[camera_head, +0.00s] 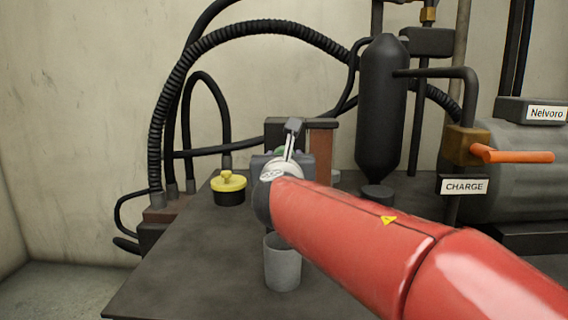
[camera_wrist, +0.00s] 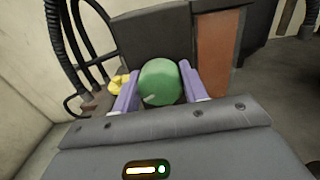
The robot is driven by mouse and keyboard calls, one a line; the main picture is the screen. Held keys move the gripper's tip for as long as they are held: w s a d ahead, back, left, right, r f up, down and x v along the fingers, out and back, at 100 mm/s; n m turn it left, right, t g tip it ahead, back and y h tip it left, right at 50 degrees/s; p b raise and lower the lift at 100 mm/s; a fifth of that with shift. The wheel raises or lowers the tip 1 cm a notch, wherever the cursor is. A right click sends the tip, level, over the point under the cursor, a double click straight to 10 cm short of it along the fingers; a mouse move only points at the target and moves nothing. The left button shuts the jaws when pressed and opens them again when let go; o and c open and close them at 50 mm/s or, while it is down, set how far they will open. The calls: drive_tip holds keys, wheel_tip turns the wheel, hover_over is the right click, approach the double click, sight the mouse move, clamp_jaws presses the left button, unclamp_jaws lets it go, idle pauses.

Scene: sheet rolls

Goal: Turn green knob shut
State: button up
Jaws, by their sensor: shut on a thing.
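The green knob (camera_wrist: 161,83) shows in the wrist view as a round green disc with a small pale mark low on its face. My gripper (camera_wrist: 160,88) is shut on it, with one purple finger at its left edge and one at its right. In the head view my wrist and red arm hide nearly all of the knob. Only a bit of green (camera_head: 279,152) shows above the wrist.
A yellow knob on a black base (camera_head: 229,186) stands left of my wrist. A grey cup (camera_head: 282,262) stands in front. A black cylinder (camera_head: 381,110) and an orange lever (camera_head: 515,155) by a "CHARGE" sign are on the right. Black hoses arch behind.

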drive_tip(key=m+b, duration=0.4)
drive_tip(key=m, duration=0.1)
drive_tip(key=shift+f+b, duration=0.3)
drive_tip(key=shift+b, duration=0.05)
drive_tip(key=m+b, duration=0.4)
drive_tip(key=m, duration=0.1)
drive_tip(key=shift+d+m, duration=0.1)
drive_tip(key=shift+m, duration=0.3)
drive_tip(key=m+b, duration=0.4)
drive_tip(key=m, duration=0.2)
drive_tip(key=shift+b, duration=0.4)
drive_tip(key=shift+m+b, duration=1.2)
drive_tip(key=shift+m, duration=1)
drive_tip(key=o, duration=1)
drive_tip(key=shift+r, duration=0.1)
drive_tip(key=shift+s, duration=0.1)
